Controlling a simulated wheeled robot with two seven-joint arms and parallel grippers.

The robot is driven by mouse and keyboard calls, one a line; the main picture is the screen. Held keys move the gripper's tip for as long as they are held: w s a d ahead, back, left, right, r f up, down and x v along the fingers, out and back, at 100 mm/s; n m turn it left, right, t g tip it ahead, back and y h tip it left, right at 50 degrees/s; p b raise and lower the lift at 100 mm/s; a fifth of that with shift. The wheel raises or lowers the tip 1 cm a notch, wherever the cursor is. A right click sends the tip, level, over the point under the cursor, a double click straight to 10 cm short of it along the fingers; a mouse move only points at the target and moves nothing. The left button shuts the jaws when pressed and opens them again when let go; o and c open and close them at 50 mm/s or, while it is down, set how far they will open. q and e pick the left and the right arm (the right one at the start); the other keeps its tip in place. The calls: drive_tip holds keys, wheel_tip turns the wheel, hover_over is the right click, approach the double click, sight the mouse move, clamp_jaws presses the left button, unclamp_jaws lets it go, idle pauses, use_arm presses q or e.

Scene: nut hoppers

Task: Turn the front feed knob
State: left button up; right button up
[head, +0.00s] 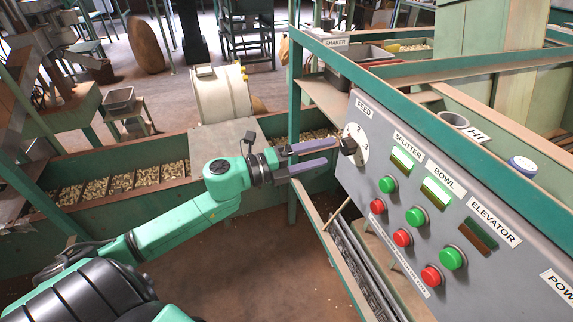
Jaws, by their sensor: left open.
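The feed knob (348,146) is a dark knob on a white numbered dial (359,138), under the FEED label at the left end of the grey control panel (375,224). My left gripper (338,154) is open, its two purple-grey fingers pointing right at the knob. The fingertips are close to the knob, one a little above it and one a little below in the picture. I cannot tell whether they touch it. My right gripper is not in view.
The panel also carries green buttons (388,185), red buttons (377,206) and lit indicators (402,158). A green frame rail (440,112) runs along its top. A long trough of nuts (95,187) lies behind my arm. A blue-topped jar (521,167) stands behind the panel.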

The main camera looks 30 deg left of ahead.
use_arm(q)
drive_tip(key=v, duration=0.8)
drive_tip(key=shift+s+a+b, duration=0.25)
drive_tip(key=shift+s+b, duration=0.05)
drive_tip(key=shift+s, duration=0.05)
drive_tip(key=w+a+f+n+t+y, duration=0.25)
drive_tip(key=a+f+n+y, duration=0.25)
drive_tip(key=a+f+n, duration=0.4)
drive_tip(key=s+a+f+n+g+y+p, duration=0.15)
drive_tip(key=a+f+n+y, duration=0.3)
drive_tip(key=f, duration=0.55)
drive_tip(key=s+a+f+n+g+y, duration=0.25)
drive_tip(key=a+f+n, duration=0.2)
drive_tip(key=f, duration=0.65)
drive_tip(key=s+f+n+g+y, duration=0.1)
drive_tip(key=s+f+n, duration=0.1)
drive_tip(key=s+f, duration=0.3)
drive_tip(key=s+f+n+g, duration=0.2)
drive_tip(key=f, duration=0.6)
drive_tip(key=s+d+f+n+g, duration=0.2)
drive_tip(key=s+d+f+g, duration=0.2)
drive_tip(key=s+d+f, duration=0.3)
drive_tip(key=s+d+f+n+g+h+p, duration=0.1)
drive_tip(key=s+d+f+g, duration=0.3)
drive_tip(key=s, duration=1.2)
drive_tip(key=d+f+n, duration=0.1)
drive_tip(key=d+f, duration=0.3)
drive_tip(key=f, duration=0.1)
drive_tip(key=shift+d+f+n, duration=0.25)
drive_tip(key=shift+d+n, duration=0.05)
